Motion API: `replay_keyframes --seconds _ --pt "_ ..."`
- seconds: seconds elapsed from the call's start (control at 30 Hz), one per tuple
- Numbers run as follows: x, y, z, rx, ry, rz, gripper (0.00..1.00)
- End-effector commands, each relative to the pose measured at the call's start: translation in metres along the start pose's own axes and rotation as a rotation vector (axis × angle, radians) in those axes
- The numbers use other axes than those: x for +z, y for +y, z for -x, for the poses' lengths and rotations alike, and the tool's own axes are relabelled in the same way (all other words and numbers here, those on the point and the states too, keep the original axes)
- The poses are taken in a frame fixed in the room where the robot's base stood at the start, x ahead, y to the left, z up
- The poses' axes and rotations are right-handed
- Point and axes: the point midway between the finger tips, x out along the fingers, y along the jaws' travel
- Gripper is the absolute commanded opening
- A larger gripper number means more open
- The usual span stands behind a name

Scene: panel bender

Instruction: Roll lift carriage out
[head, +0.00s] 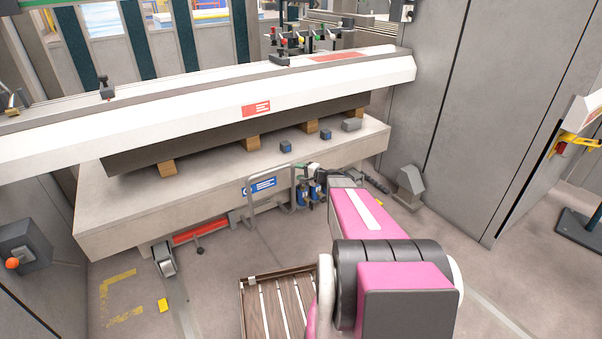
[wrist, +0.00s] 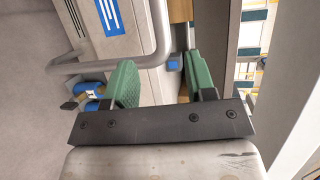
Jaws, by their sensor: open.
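The low wheeled carriage under the bender bed has a grey tube handle (head: 270,172), a blue label (head: 262,186) and a castor (head: 165,262) at its left end. In the wrist view the bent tube handle (wrist: 110,61) crosses ahead of my gripper (wrist: 160,82), beside the blue label (wrist: 109,15). My gripper's green fingers are apart and nothing shows gripped. The handle's bend lies just beyond the gap, nearer the left finger; I cannot tell whether it is between the fingers. In the head view my arm hides most of the gripper.
Blue cylinders (head: 306,193) stand right of the handle. The thick bed (head: 110,225) overhangs the carriage. A slatted wooden platform (head: 262,292) lies on the floor in front. A grey post (head: 409,184) stands at the right. Floor at left, around yellow markings (head: 117,277), is mostly clear.

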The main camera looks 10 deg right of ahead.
Motion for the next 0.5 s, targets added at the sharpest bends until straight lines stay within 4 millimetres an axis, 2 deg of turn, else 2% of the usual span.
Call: replay_keyframes --seconds 0.17,0.27,0.5 --pt "0.000 0.000 0.003 0.000 0.000 0.000 0.51" --pt "0.000 0.000 0.012 0.000 0.001 -0.001 0.51" --pt "0.000 -0.001 0.056 0.000 0.002 -0.001 0.51"
